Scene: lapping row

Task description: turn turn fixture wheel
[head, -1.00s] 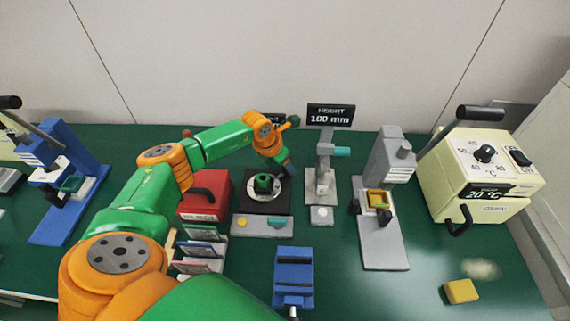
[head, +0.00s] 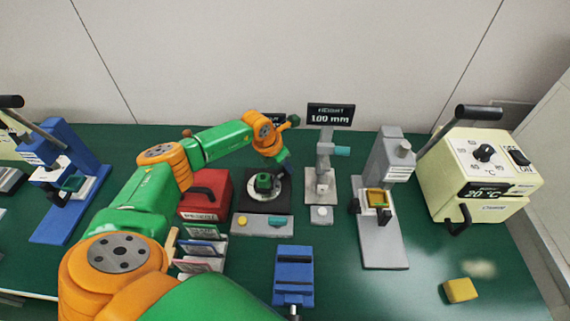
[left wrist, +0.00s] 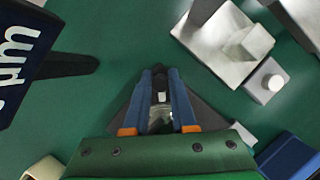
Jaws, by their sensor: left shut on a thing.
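A round pale disc (head: 277,193) with a dark green block (head: 263,181) on it sits on a black-topped machine (head: 255,205) in the middle of the head view. I cannot tell which part is the fixture wheel. My left gripper (head: 287,167) is just behind and right of the green block, over the disc's far edge. In the left wrist view the left gripper (left wrist: 160,75) has its blue fingers close together. A small pale, shiny thing (left wrist: 160,118) shows between them, partly hidden. My right gripper is not in view.
A height gauge (head: 321,185) stands right of the disc machine, with a grey press (head: 392,175) and a cream heater box (head: 480,180) beyond. A red box (head: 207,192) and a slotted rack (head: 200,250) stand left. A blue vise (head: 293,275) is in front.

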